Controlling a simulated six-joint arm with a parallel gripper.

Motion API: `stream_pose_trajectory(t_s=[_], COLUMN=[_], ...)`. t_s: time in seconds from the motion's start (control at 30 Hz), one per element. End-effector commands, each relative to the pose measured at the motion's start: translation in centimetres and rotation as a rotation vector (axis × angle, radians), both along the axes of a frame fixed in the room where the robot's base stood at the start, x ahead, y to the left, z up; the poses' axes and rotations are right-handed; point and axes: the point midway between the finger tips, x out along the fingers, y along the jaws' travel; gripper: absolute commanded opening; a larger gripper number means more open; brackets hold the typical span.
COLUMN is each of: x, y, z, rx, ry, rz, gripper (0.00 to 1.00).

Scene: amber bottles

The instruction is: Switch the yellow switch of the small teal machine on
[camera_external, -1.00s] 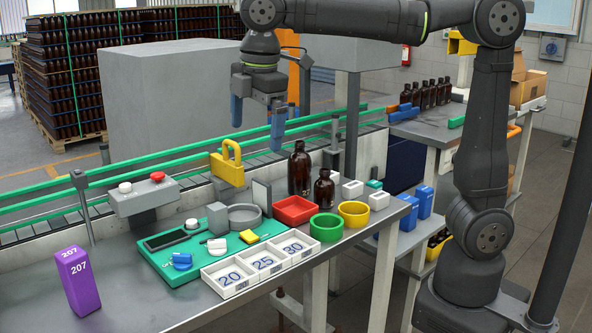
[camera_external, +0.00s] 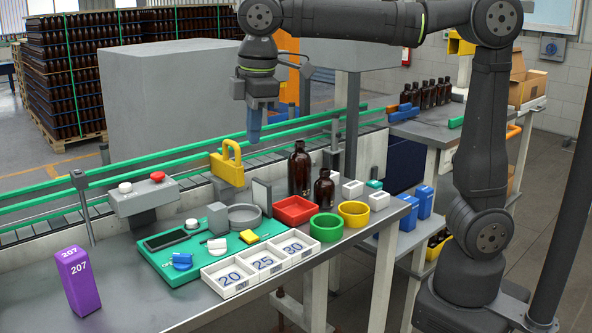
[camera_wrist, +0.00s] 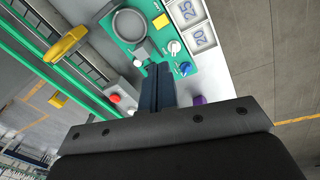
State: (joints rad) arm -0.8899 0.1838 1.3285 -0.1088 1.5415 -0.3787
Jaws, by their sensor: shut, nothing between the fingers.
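The small teal machine (camera_external: 216,264) is a flat teal base on the grey bench, with a grey ring (camera_external: 245,217), a dark screen, a white knob and a blue knob (camera_external: 182,261) on it. Its yellow switch (camera_external: 254,237) is a small yellow piece near the right edge; its on or off position is too small to tell. The switch also shows in the wrist view (camera_wrist: 161,21). My gripper (camera_external: 253,139), with blue fingers, is shut and empty, well above and behind the machine. Its shut fingers show in the wrist view (camera_wrist: 157,68) below the machine.
White number trays (camera_external: 262,262) lie in front of the machine. Red, green and yellow dishes and amber bottles (camera_external: 300,169) stand to its right. A yellow padlock-shaped piece (camera_external: 227,165) and green conveyor rails are behind. A grey button box (camera_external: 143,199) and purple block (camera_external: 77,281) are at left.

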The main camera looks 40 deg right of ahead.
Motion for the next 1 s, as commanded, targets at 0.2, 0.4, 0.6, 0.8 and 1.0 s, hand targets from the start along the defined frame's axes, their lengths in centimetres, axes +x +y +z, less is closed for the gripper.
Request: stream_pose_trajectory(t_s=[0.2, 0.4, 0.6, 0.8, 1.0], x=[0.7, 1.3, 1.7, 2.0, 2.2], y=[0.0, 0.0, 0.0, -0.1, -0.1], z=[-2.1, -3.8, -5.5, -6.6, -7.0], rx=[0.047, 0.092, 0.135, 0.165, 0.177], ry=[0.000, 0.000, 0.000, -0.001, 0.000], rz=[-0.347, -0.666, -0.967, -1.173, -1.253], gripper=[0.00, 0.00, 0.00, 0.00, 0.00])
